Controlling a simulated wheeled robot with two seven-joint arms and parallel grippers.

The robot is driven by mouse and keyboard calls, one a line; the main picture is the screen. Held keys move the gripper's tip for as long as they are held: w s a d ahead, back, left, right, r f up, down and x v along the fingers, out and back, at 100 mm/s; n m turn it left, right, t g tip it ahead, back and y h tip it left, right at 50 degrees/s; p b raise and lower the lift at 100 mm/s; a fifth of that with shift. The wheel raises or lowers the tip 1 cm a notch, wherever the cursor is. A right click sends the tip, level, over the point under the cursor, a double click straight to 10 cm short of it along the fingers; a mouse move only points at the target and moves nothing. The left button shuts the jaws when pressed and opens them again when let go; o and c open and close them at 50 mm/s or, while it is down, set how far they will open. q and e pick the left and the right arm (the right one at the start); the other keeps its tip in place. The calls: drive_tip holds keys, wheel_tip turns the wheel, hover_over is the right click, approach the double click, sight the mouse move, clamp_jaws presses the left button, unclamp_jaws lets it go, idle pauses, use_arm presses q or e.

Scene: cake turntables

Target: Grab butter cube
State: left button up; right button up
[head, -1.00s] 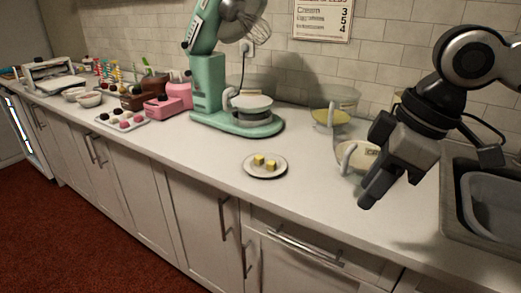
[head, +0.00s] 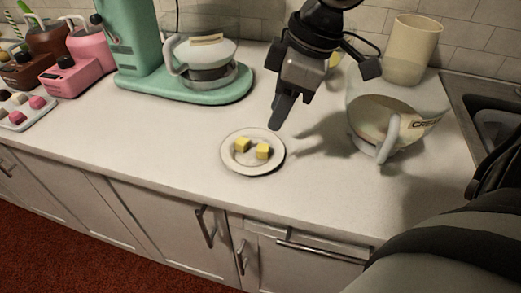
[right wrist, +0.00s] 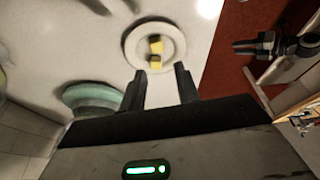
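Two yellow butter cubes lie apart on a small white plate (head: 232,168) on the counter. The left butter cube (head: 242,145) and the right butter cube (head: 263,151) both show in the head view. My right gripper (head: 276,124) points down above the plate's upper right edge, empty. In the right wrist view its two fingers (right wrist: 160,73) are spread apart, with the plate (right wrist: 132,58) and both cubes (right wrist: 155,45) (right wrist: 155,62) beyond the tips. A dark gripper (right wrist: 248,46), apparently my left one, hangs over the red floor; its finger opening is unclear.
A mint-green stand mixer (head: 205,92) with a bowl stands behind left of the plate. A clear jug (head: 365,128) with a pale handle and a beige cup (head: 412,48) stand to the right, near the sink (head: 490,105). The counter around the plate is clear.

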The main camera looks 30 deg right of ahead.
sight(263, 147)
drive_tip(key=x, duration=0.4)
drive_tip(key=shift+b, duration=0.35)
drive_tip(key=x, duration=0.3)
drive_tip(key=b+x, duration=0.1)
drive_tip(key=x, duration=0.1)
drive_tip(key=shift+w+d+f, duration=0.1)
drive_tip(key=shift+d+f, duration=0.05)
drive_tip(key=shift+d, duration=0.15)
clamp_jaws()
